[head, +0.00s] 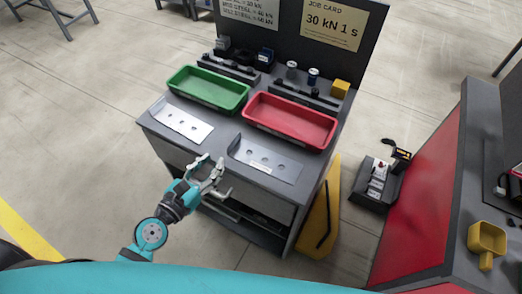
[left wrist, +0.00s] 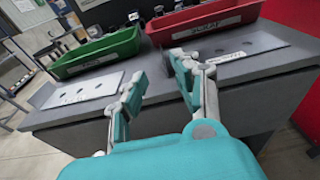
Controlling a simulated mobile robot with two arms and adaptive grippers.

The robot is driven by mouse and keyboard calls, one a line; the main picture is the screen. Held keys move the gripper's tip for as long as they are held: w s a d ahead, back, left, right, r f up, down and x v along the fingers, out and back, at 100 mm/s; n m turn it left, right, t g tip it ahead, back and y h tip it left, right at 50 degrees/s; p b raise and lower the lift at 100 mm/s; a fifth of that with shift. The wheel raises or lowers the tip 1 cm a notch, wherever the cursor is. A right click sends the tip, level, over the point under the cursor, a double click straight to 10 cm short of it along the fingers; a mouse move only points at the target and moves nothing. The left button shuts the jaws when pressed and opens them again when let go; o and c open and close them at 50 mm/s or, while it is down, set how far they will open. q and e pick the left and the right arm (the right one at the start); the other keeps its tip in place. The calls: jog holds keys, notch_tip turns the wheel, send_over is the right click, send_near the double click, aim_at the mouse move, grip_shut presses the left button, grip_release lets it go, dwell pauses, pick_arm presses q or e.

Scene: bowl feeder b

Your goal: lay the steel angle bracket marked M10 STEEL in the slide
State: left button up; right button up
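Two flat metal angle brackets with holes lie on the grey workbench. The brighter one (head: 182,123) is in front of the green tray. The greyer one (head: 266,158), with a pale label, is in front of the red tray. Both show in the left wrist view, the brighter (left wrist: 82,90) at left and the greyer (left wrist: 228,52) at right. Their markings are too small to read. My left gripper (head: 213,174) is open and empty at the bench's front edge, between the brackets and touching neither. I cannot pick out the slide with certainty. My right gripper is not in view.
A green tray (head: 187,91) and a red tray (head: 263,125) stand behind the brackets. Small parts on racks and a yellow block (head: 340,89) are at the back, below a job card (head: 334,23) reading 30 kN 1 s. A yellow scoop (head: 486,240) lies at the right.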

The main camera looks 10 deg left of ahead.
aim_at(234, 139)
pick_arm(q)
jog(key=x, duration=0.5)
jog(key=shift+p, duration=0.35)
jog(key=shift+w+d+f, duration=0.1)
jog(key=shift+w, duration=0.3)
jog(key=x, duration=0.5)
jog(key=shift+d+f+p, duration=0.15)
jog(key=shift+p, duration=0.2)
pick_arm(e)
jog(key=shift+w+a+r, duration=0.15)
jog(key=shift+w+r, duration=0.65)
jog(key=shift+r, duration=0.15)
pick_arm(q)
jog(key=shift+c, duration=0.3)
grip_shut()
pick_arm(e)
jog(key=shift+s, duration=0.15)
